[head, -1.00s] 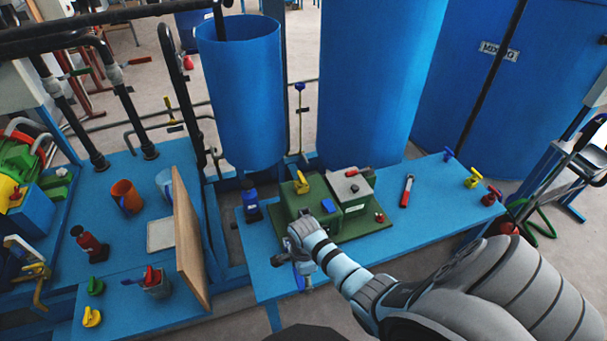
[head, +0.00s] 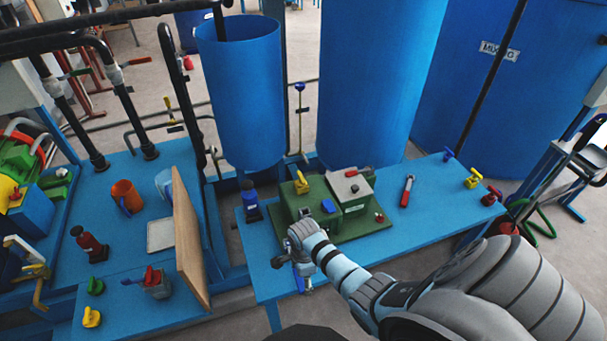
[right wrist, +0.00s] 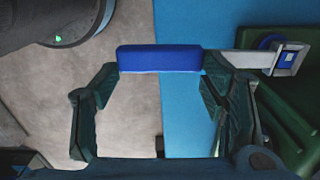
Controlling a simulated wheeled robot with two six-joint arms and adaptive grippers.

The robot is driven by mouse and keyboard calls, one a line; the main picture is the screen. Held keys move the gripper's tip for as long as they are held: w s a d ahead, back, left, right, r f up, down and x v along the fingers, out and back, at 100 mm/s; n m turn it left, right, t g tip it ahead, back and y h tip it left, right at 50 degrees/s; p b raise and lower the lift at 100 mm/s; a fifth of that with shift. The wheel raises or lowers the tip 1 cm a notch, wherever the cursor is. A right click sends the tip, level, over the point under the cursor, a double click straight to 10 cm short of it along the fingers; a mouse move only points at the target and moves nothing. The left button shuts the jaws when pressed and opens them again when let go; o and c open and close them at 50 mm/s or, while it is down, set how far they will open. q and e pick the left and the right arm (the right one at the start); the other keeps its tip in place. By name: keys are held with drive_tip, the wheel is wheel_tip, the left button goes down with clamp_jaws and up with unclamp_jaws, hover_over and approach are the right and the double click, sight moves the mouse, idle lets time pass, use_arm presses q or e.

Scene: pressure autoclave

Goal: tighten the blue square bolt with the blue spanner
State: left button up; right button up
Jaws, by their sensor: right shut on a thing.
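The blue spanner (right wrist: 160,58) has a blue handle and a grey shank, and lies across the right wrist view. My right gripper (head: 298,262) is shut on its handle, above the front edge of the blue table. The spanner's square head is at the right of the wrist view, beside the green block. The blue square bolt (right wrist: 289,57) shows inside the head's opening, so the head appears to be around it. How deep it sits cannot be told. My left gripper is not in view.
The green block (head: 316,204) stands on a green plate with a yellow handle and a grey box. A red-handled tool (head: 407,190) lies to its right. Several coloured valves stand at the table's right end. A wooden board (head: 191,238) stands upright at the left.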

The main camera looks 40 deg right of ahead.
drive_tip(key=shift+f+b, duration=0.6)
drive_tip(key=shift+f, duration=0.3)
drive_tip(key=o, duration=1.3)
drive_tip(key=shift+o, duration=0.2)
drive_tip(key=shift+r, duration=0.1)
wheel_tip(320, 180, up, 12)
drive_tip(key=shift+c, duration=0.5)
